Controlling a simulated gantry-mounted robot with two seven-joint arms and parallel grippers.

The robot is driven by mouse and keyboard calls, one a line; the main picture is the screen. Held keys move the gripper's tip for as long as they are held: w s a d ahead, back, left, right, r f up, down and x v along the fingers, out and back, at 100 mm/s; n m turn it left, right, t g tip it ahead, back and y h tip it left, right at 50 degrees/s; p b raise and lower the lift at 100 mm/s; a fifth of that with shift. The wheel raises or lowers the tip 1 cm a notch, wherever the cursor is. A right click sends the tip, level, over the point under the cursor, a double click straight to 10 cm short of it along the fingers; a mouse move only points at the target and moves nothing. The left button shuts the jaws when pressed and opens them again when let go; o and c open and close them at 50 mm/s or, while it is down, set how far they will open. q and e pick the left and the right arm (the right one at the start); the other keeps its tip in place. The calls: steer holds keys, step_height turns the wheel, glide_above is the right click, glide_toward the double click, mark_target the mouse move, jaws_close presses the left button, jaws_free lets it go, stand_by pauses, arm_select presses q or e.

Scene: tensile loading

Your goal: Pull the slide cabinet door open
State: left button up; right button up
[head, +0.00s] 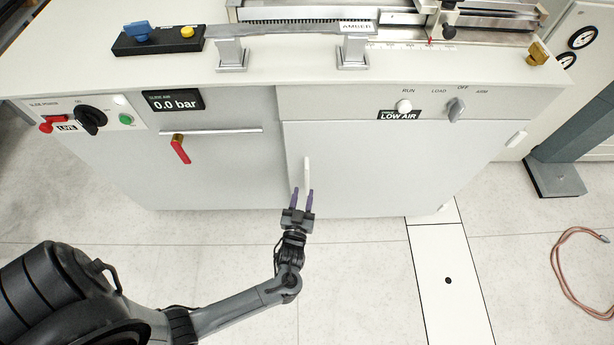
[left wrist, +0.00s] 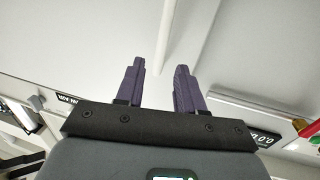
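The slide cabinet door (head: 390,165) is the light grey panel at the lower right of the cabinet, and it looks shut. Its upright white handle (head: 307,172) is near the door's left edge. My left gripper (head: 303,191) is open in front of the handle's lower end, with its purple fingers apart. In the left wrist view, the pale handle (left wrist: 163,45) lines up with the gap between the open fingers (left wrist: 160,66). I cannot tell whether the fingertips reach around it. Nothing is held. My right gripper is not in view.
A red lever (head: 180,150) and a horizontal bar (head: 215,131) are on the panel left of the door. A "LOW AIR" panel (head: 400,115) sits above it. The floor before the door is clear; a coiled hose (head: 568,270) lies at right.

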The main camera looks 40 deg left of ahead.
mark_target(306, 177)
arm_select(q)
steer(key=b+x, duration=0.2)
steer(key=x, duration=0.6)
steer(key=shift+a, duration=0.1)
jaws_close()
